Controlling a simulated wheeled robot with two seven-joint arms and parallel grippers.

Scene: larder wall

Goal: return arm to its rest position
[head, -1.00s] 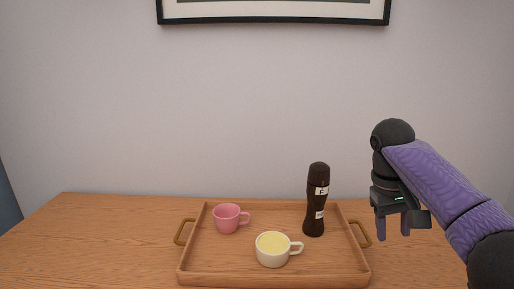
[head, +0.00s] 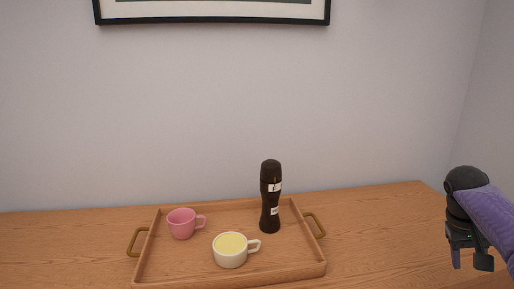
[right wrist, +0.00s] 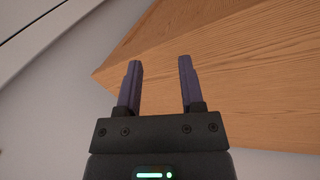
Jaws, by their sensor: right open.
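My right gripper (head: 472,262) is at the right of the head view, near the right end of the wooden table (head: 390,235). It is well to the right of the tray and apart from it. In the right wrist view its two purple fingers (right wrist: 159,85) are apart with nothing between them, and the table corner (right wrist: 220,60) shows beyond them. My left gripper is in neither view.
A wooden tray (head: 300,268) with brass handles stands on the table. It holds a pink cup (head: 181,224), a cream cup (head: 230,256) with yellow contents and an upright dark bottle (head: 270,200). A framed picture (head: 215,21) hangs on the wall behind.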

